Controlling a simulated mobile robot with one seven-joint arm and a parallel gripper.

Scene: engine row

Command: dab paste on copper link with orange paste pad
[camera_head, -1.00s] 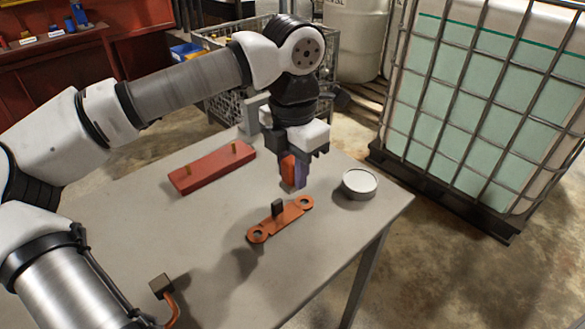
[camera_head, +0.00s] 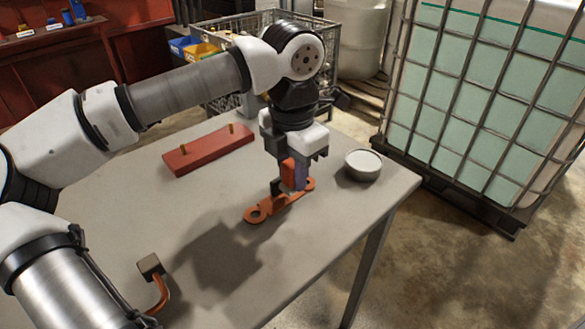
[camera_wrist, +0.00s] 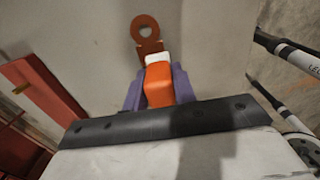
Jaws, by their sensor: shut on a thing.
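My gripper (camera_head: 294,177) is shut on the orange paste pad (camera_head: 287,172) and holds it low, over the right part of the copper link. In the wrist view the pad (camera_wrist: 159,82) has an orange body and a white end, between purple fingers. The copper link (camera_head: 258,213) is a flat bar with a round hole at each end, lying on the table. One ring end of the link (camera_wrist: 146,28) shows ahead of the pad in the wrist view. The gripper hides the link's middle, and I cannot tell if the pad touches it.
A round tin (camera_head: 363,165) with a pale top stands right of the gripper. A red block with two brass pins (camera_head: 208,150) lies at the back left. A small block with an orange cable (camera_head: 151,266) is at the front left. The table's front middle (camera_head: 215,285) is clear.

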